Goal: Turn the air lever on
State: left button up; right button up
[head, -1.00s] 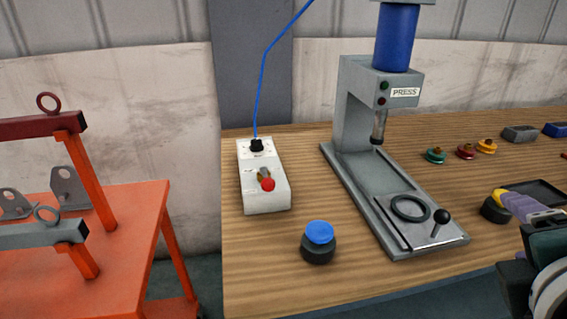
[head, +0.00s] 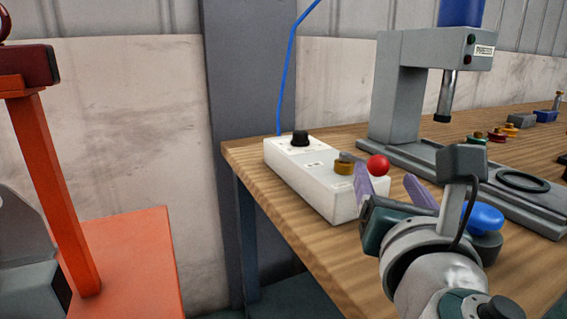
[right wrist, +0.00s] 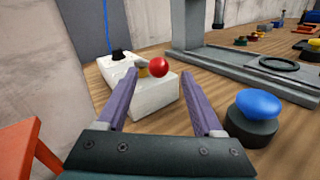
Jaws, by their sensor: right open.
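The air lever (head: 378,166) has a red ball knob and a brass pivot (head: 344,164). It sits on top of a white box (head: 308,180) at the left end of the wooden bench. My right gripper (head: 388,188) is open and empty, close to the near side of the box. In the right wrist view the red knob (right wrist: 159,67) shows ahead, between the purple fingers and beyond their tips; no contact is visible. My left gripper is not in view.
A blue push button (head: 483,217) on a black base stands right of my right gripper, partly hidden by it. A grey press (head: 400,90) stands behind. An orange frame (head: 50,190) is at the left. Small coloured parts lie farther right.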

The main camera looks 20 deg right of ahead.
aim_at(382, 173)
jog(key=x, duration=0.5)
jog(key=shift+w, duration=0.2)
jog(key=c, duration=1.1)
jog(key=shift+f, duration=0.1)
jog(key=shift+s+d+f, duration=0.1)
jog(key=shift+f, duration=0.05)
